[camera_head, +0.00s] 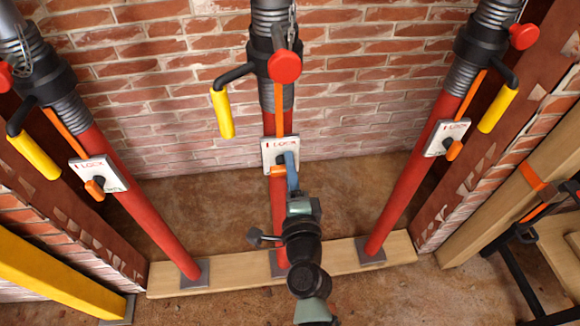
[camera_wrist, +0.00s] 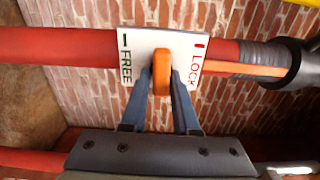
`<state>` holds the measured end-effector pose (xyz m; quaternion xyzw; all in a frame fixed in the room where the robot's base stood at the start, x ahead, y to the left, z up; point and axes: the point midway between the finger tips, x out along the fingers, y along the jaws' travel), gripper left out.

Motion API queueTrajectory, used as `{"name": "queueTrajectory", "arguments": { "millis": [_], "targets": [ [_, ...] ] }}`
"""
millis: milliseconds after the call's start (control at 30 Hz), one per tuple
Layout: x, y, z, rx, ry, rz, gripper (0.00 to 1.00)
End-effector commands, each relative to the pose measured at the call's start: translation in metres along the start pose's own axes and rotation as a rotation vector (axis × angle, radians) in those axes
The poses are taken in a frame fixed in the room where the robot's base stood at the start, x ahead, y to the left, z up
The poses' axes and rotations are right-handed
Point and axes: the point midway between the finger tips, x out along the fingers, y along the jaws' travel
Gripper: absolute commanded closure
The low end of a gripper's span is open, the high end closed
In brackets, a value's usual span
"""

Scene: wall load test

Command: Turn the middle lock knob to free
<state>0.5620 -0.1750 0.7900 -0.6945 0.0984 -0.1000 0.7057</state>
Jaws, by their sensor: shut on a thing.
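The middle lock knob (camera_head: 277,171) is orange and sits on a white plate (camera_head: 268,152) on the middle red prop. In the wrist view the knob (camera_wrist: 161,72) stands between the printed words FREE, on the left of the plate (camera_wrist: 140,42), and LOCK, on the right. My gripper (camera_wrist: 163,82) has its two blue fingers on either side of the knob, shut on it. In the head view my gripper (camera_head: 288,168) reaches the plate from below and partly covers the knob. The knob's exact pointing direction is hard to tell.
Similar props stand at left and right, with orange knobs (camera_head: 95,187) (camera_head: 453,149) on their own plates. A yellow handle (camera_head: 222,113) hangs left of the middle prop, above the plate. A wooden board (camera_head: 220,278) lies under the props. A brick wall (camera_head: 340,80) stands behind.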

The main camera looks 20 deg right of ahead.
Motion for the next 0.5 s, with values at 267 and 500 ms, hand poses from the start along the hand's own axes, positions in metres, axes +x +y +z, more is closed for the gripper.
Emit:
{"name": "queueTrajectory", "arguments": {
  "millis": [267, 500],
  "targets": [
    [-0.0007, 0.003, 0.0037, 0.001, -0.009, 0.006, 1.0],
    [-0.0005, 0.002, 0.003, 0.0, -0.007, 0.004, 0.47]
  ]
}}
